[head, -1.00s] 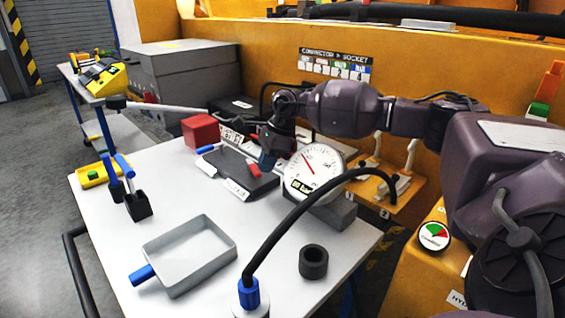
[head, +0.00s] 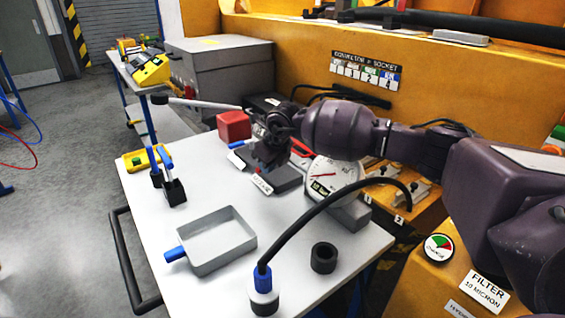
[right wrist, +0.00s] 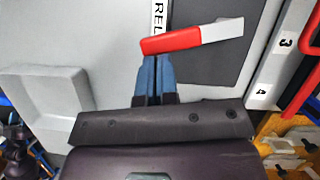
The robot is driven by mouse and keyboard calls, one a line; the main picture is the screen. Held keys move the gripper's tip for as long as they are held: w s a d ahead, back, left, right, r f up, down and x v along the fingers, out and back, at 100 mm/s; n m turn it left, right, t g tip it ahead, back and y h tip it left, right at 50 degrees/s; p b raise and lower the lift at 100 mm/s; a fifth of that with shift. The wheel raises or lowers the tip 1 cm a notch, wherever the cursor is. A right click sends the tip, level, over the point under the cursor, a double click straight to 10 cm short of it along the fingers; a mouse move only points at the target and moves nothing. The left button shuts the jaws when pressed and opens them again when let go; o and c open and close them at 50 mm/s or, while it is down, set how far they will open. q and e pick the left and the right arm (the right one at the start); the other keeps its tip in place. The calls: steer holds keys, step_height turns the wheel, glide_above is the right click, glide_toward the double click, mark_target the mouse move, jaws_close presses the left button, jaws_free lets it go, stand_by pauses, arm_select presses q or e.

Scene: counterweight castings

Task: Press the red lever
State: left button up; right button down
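The red lever (right wrist: 185,41) shows in the right wrist view as a red bar with a whitish end, slanting across just beyond my fingertips. My right gripper's blue fingers (right wrist: 157,72) lie side by side, shut, with nothing seen between them. Their tips meet the lever's edge in the picture; I cannot tell if they touch it. In the head view my right gripper (head: 270,160) is over the dark plate (head: 288,180) on the table and hides most of the lever's place. My left gripper is not in view.
A round white gauge (head: 338,178) stands close right of the gripper. A black cable arches from a blue plug (head: 264,280). A red block (head: 234,125), a grey tray (head: 215,240) and a black ring (head: 324,258) are on the white table.

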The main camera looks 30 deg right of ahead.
steer(key=shift+w+a+m+h+p, duration=0.35)
steer(key=shift+w+m, duration=0.15)
steer(key=shift+m, duration=0.3)
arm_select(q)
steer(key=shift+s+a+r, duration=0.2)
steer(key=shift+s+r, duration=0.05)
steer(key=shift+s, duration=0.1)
arm_select(e)
steer(key=shift+w+a, duration=0.15)
steer(key=shift+w, duration=0.1)
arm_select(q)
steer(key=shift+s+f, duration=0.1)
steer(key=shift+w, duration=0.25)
arm_select(e)
steer(key=shift+f, duration=0.1)
